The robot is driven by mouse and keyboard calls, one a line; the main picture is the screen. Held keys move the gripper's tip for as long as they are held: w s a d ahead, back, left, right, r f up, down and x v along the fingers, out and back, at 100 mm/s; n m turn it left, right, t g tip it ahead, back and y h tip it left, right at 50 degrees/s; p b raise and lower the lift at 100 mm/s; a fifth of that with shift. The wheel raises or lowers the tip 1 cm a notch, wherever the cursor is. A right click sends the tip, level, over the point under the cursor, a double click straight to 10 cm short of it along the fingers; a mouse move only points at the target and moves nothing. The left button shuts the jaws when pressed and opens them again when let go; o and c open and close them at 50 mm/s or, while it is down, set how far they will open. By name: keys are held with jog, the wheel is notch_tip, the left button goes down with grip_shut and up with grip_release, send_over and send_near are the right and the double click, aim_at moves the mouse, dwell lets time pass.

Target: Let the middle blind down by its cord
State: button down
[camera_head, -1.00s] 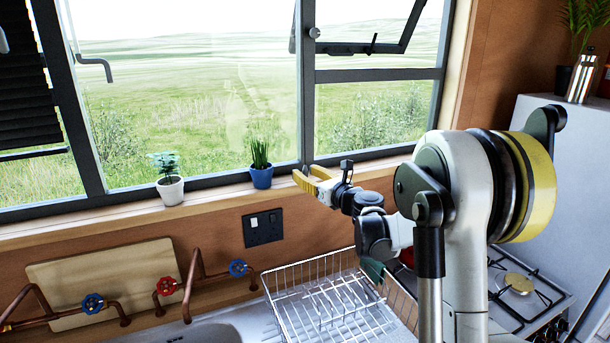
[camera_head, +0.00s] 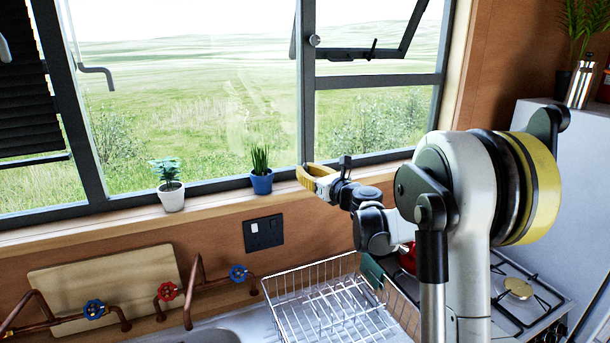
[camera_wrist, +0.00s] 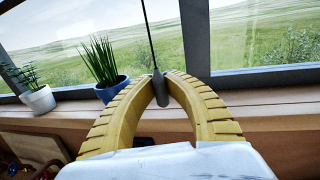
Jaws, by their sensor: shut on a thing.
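My gripper (camera_head: 303,174) is in front of the window sill, just right of the blue pot in the head view. In the wrist view its yellow fingertips (camera_wrist: 161,82) are closed together on the grey weight at the end of the cord (camera_wrist: 159,89). The thin dark cord (camera_wrist: 150,40) runs straight up from the fingertips out of the top of the wrist view. It is too thin to make out in the head view. A dark lowered blind (camera_head: 22,100) shows at the left window. The middle blind itself is above the frame in both views.
A blue pot with a spiky plant (camera_head: 261,182) and a white pot with a leafy plant (camera_head: 171,194) stand on the sill (camera_head: 110,223). A wire dish rack (camera_head: 268,298) sits below my arm. A stove (camera_head: 515,310) is at the right.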

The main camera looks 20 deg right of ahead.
notch_tip(320, 180, up, 37)
jog(key=p, duration=1.8)
jog(key=shift+p, duration=0.3)
jog(key=shift+f, duration=0.1)
jog(key=c, duration=1.4)
grip_release()
jog(key=shift+s, duration=0.1)
jog(key=s+d, duration=0.2)
jog(key=s, duration=0.9)
jog(key=shift+s+d, duration=0.15)
jog(key=shift+s, duration=0.25)
